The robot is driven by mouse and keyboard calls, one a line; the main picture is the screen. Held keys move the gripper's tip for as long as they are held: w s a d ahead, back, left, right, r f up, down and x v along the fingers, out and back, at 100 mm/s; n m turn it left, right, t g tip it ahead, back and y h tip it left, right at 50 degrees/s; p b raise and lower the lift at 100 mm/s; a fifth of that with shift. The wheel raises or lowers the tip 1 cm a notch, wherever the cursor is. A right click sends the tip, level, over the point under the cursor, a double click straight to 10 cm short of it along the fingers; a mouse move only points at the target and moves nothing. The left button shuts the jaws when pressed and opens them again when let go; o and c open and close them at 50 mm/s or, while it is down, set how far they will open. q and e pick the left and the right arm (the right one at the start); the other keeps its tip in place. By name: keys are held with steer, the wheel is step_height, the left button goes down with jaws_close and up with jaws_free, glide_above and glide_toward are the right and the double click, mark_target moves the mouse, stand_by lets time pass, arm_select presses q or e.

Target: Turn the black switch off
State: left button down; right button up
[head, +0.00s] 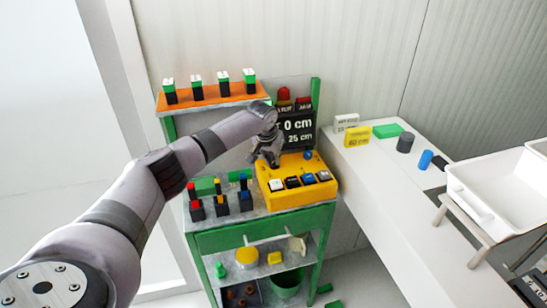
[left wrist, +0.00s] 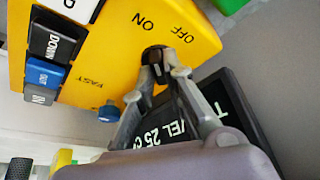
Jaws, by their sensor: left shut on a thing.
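The yellow control box (head: 305,196) stands on the green-framed cart; its yellow face (left wrist: 120,50) fills the upper left of the left wrist view. The black switch (left wrist: 153,53) is on that face, beside the printed words ON and OFF. My left gripper (head: 267,161) reaches down at the box's far left corner. In the left wrist view its fingertips (left wrist: 156,70) are closed around the black switch and partly cover it. The switch is hidden behind the gripper in the head view. My right gripper is not in view.
Push buttons (head: 292,182) and a blue knob (head: 308,155) sit on the box. A black display (head: 298,129) stands right behind it. Small switches (head: 220,205) stand left of the box. An orange shelf (head: 215,98) is above. A white table (head: 385,205) is on the right.

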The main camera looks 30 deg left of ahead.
arm_select(q)
steer(key=shift+f, duration=0.1)
steer(key=c, duration=1.7)
jaws_free()
steer(key=shift+o, duration=0.3)
steer(key=v, duration=0.7)
steer(key=shift+o, duration=0.3)
